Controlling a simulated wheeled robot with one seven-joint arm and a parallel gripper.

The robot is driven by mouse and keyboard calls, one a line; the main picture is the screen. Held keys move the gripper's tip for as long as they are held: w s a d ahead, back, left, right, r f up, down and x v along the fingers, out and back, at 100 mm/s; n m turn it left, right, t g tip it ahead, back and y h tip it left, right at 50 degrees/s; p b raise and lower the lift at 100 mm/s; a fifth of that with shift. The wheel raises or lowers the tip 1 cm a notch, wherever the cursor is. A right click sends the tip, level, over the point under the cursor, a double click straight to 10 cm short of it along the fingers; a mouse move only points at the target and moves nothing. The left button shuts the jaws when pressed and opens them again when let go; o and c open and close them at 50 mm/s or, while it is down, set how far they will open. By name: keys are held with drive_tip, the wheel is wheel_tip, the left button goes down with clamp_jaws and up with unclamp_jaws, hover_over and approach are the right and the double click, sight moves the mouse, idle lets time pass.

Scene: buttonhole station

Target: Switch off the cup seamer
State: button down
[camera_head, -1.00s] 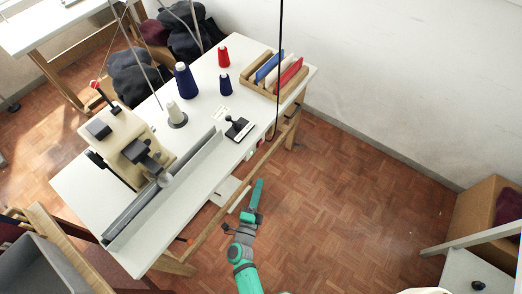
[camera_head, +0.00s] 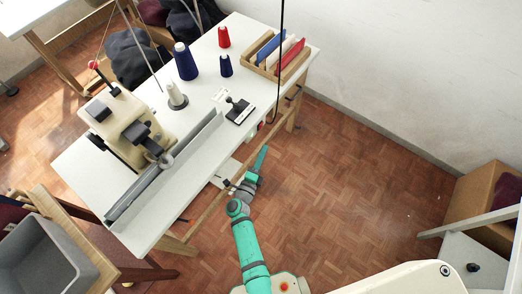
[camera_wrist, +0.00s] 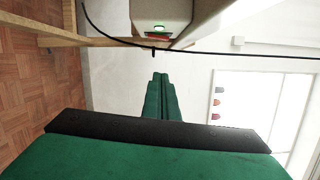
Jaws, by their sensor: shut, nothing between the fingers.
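The cup seamer is probably the cream machine (camera_head: 130,130) with a dark head and a long metal rail, on the white table at left. A small switch (camera_head: 259,127) with a red part sits under the table's front edge. In the wrist view a pale box (camera_wrist: 160,12) shows a bright green button (camera_wrist: 158,28) and a red part (camera_wrist: 157,38), beyond my fingertips. My green gripper (camera_head: 263,152) is shut and empty, in front of the table edge below the switch. In the wrist view its fingertips (camera_wrist: 160,76) point toward the box, seemingly apart from it.
A black cable (camera_wrist: 200,50) runs across the wrist view near the box and hangs past the table edge in the head view (camera_head: 281,60). Thread cones (camera_head: 185,62) and a wooden rack (camera_head: 278,55) stand on the table. A grey bin (camera_head: 45,255) is at lower left.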

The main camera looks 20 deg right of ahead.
drive_tip(key=w+d, duration=0.2)
drive_tip(key=w, duration=0.7)
drive_tip(key=shift+r, duration=0.35)
drive_tip(key=shift+w+a+r, duration=0.1)
drive_tip(key=shift+w+a, duration=0.05)
drive_tip(key=shift+w, duration=0.05)
drive_tip(key=s+a, duration=0.3)
drive_tip(key=s, duration=0.8)
drive_tip(key=shift+s+a+r, duration=0.2)
drive_tip(key=shift+r, duration=0.1)
